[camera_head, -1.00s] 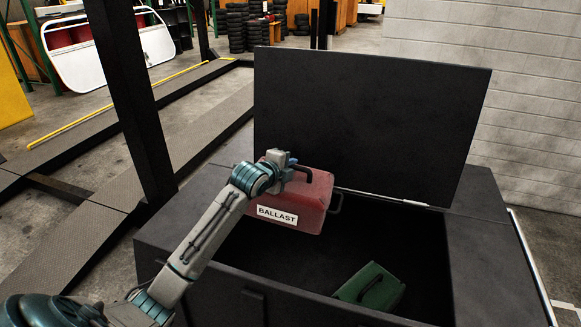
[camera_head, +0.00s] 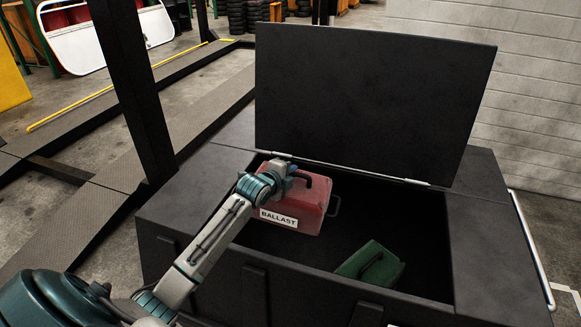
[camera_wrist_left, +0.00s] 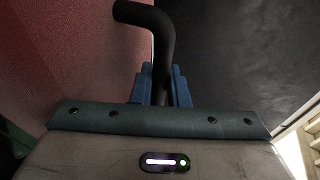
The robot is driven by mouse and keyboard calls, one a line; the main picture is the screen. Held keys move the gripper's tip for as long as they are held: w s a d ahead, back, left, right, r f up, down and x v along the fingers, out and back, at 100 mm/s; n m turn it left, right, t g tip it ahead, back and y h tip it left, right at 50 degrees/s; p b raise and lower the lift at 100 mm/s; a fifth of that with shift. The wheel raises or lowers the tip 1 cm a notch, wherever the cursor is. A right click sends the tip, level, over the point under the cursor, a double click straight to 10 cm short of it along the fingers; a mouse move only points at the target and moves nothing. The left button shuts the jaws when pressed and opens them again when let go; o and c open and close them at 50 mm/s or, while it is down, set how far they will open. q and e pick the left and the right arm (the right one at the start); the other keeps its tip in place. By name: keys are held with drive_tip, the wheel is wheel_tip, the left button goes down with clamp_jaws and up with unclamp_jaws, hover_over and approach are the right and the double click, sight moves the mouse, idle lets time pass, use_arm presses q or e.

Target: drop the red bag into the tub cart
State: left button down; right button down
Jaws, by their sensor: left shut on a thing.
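The red bag (camera_head: 309,204), labelled BALLAST, hangs from my left gripper (camera_head: 292,172) over the open tub cart (camera_head: 245,262), at its left part. In the left wrist view, the gripper (camera_wrist_left: 163,90) is shut on the bag's black handle (camera_wrist_left: 150,18), with the red side of the bag (camera_wrist_left: 70,60) at the left. The bag's lower part sits at or just below the cart's rim level; whether it touches anything underneath cannot be told. My right gripper is not in view.
The raised black lid (camera_head: 370,100) stands along the cart's back edge. A dark post (camera_head: 135,90) stands left of the cart. The cart's dark interior around the bags looks clear.

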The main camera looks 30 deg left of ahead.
use_arm(q)
drive_tip(key=shift+w+f+b, duration=0.1)
drive_tip(key=shift+f+b, duration=4)
drive_tip(key=shift+f, duration=1.3)
